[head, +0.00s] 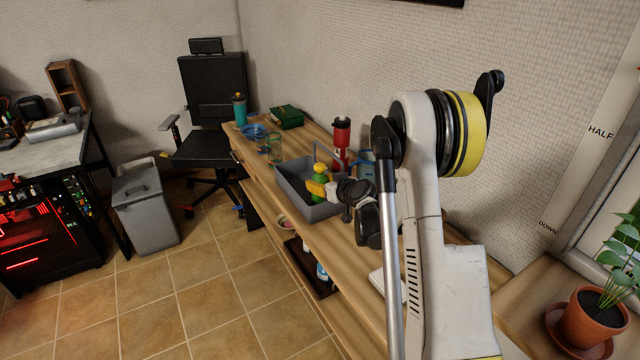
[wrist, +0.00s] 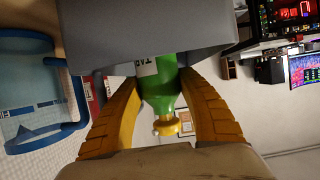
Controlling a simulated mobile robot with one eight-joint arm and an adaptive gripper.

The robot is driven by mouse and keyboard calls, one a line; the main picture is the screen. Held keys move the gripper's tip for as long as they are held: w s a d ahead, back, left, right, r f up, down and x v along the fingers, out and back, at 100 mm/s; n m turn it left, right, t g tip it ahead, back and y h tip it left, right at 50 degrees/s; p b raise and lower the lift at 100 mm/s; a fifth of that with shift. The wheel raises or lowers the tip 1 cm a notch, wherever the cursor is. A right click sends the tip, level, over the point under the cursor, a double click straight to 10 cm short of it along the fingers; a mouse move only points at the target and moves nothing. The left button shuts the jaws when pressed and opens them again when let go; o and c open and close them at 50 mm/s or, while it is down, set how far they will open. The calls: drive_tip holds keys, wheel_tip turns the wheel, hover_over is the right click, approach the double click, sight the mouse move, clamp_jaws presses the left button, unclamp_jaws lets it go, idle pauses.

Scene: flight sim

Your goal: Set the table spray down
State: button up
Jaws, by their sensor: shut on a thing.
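The table spray, a green bottle with a yellow top, shows in the head view (head: 320,170) over the grey open caddy (head: 292,178) on the wooden bench. In the wrist view the green bottle (wrist: 160,92) and part of its label sit between the yellow fingers of my gripper (wrist: 160,84). My gripper (head: 317,188) is shut on the bottle. The caddy's grey wall (wrist: 150,35) hides the bottle's lower end in the wrist view. I cannot tell whether the bottle touches the caddy floor.
A red bottle (head: 341,138) stands behind the caddy. A blue-rimmed cup (wrist: 60,60) is close to my gripper. A glass (head: 274,148), a teal bottle (head: 239,110) and a green box (head: 287,117) stand farther along the bench (head: 325,228). A bare strip runs along its front.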

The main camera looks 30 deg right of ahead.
drive_tip(key=shift+f, duration=0.2)
drive_tip(key=o, duration=1.3)
drive_tip(key=shift+r, duration=0.15)
